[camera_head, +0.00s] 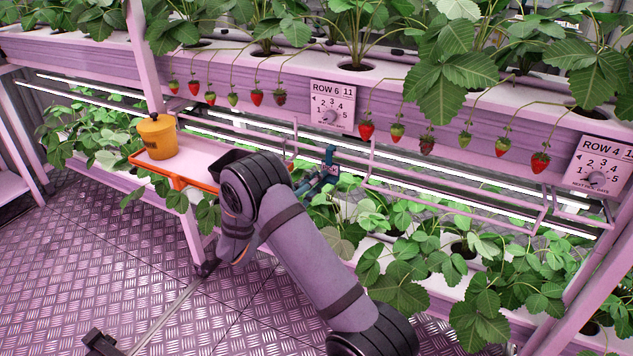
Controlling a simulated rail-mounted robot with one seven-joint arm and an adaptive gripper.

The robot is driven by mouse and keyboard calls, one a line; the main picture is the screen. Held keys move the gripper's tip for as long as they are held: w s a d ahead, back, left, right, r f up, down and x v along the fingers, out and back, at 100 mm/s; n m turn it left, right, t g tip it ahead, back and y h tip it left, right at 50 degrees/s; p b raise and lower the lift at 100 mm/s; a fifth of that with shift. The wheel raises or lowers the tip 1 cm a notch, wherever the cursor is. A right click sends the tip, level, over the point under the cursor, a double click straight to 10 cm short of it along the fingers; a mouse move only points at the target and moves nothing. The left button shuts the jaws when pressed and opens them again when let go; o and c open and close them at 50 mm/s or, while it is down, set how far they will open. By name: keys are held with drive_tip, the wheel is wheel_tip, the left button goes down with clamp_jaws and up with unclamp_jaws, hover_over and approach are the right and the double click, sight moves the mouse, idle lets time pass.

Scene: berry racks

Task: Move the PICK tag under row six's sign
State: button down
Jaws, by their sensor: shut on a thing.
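The row six sign (333,108), a pale plate with a dial and "ROW 6", is on the front of the upper rack. My gripper (322,178) is small in view below this sign, near the thin pipe rail, partly hidden by my forearm and wrist. It is shut on a small teal piece (329,154), which I take to be the PICK tag. Its lettering is too small to read. I cannot tell whether the piece touches the rail.
The row four sign (598,165) is at the far right. Red and green berries (367,130) hang along the upper rack front. An orange-edged tray (190,182) holds a yellow lidded pot (157,136) at left. Leafy plants (420,262) fill the lower rack beneath my gripper.

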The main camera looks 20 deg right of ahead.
drive_tip(key=c, duration=1.7)
unclamp_jaws()
drive_tip(key=shift+o, duration=0.2)
drive_tip(key=shift+a, duration=0.1)
drive_tip(key=v, duration=1.2)
drive_tip(key=shift+r, duration=0.1)
drive_tip(key=x, duration=1.2)
drive_tip(key=shift+r+p, duration=0.25)
drive_tip(key=shift+p, duration=0.2)
drive_tip(key=shift+s+f, duration=0.1)
drive_tip(key=shift+f, duration=0.05)
